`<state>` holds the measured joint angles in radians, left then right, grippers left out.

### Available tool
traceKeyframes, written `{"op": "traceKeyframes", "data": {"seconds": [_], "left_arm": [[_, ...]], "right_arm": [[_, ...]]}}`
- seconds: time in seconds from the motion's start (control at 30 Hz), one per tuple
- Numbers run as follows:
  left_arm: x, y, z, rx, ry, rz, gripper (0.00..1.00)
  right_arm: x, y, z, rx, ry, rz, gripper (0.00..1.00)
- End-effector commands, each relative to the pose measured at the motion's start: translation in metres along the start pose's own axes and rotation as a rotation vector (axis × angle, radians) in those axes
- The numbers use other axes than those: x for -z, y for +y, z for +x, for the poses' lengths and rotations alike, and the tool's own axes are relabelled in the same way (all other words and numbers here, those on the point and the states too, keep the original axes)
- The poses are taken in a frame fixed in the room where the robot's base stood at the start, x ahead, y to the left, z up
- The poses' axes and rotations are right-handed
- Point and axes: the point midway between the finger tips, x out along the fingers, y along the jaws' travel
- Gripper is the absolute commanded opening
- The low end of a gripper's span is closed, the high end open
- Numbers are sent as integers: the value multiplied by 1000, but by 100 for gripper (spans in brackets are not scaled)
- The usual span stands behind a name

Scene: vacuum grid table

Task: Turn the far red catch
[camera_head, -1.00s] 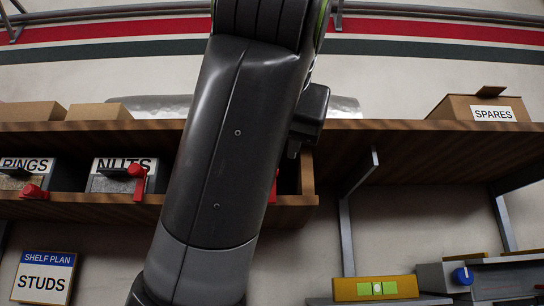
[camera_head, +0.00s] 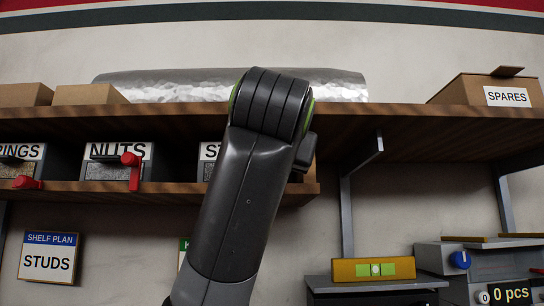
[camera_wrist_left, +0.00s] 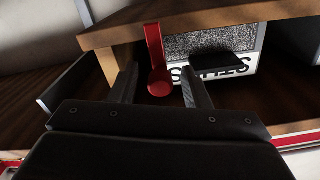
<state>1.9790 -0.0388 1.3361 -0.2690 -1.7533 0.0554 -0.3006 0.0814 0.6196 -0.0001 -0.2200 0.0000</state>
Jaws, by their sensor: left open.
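In the left wrist view a red catch (camera_wrist_left: 157,62) hangs as a bar with a round knob, in front of a bin (camera_wrist_left: 212,45) with a grey speckled panel and an upside-down white label. My left gripper (camera_wrist_left: 160,88) is open, one finger on each side of the knob; whether either touches it I cannot tell. In the head view my arm covers this catch and my gripper. The third bin's label (camera_head: 209,151) shows only "ST". Two more red catches show there, one on the NUTS bin (camera_head: 131,168) and one on the bin at far left (camera_head: 28,183).
A wooden shelf (camera_head: 400,115) runs above the bins, with cartons and a silvery roll (camera_head: 340,85) on top. A SPARES box (camera_head: 507,95) stands at right. A STUDS shelf-plan sign (camera_head: 48,262) hangs at lower left. A counter device (camera_head: 460,262) sits at lower right.

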Motion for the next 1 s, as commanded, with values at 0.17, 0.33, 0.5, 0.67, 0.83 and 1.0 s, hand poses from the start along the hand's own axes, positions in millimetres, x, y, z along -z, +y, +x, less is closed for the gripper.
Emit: {"op": "traceKeyframes", "data": {"seconds": [0.17, 0.33, 0.5, 0.67, 0.83, 1.0], "left_arm": [[0, 0, 0, 0, 0, 0, 25], [0, 0, 0, 0, 0, 0, 2], [0, 0, 0, 0, 0, 4, 0], [0, 2, -1, 0, 0, 36, 0], [0, 6, 0, 0, 0, 120, 0], [-1, 12, -1, 1, 0, 253, 0]], "right_arm": [[0, 0, 0, 0, 0, 0, 36], [0, 0, 0, 0, 1, 0, 36], [0, 0, 0, 0, 1, 0, 36], [0, 0, 3, 0, 1, 0, 36], [0, -1, 10, 0, 1, 0, 36], [-1, -2, 19, 0, 1, 0, 36]]}}
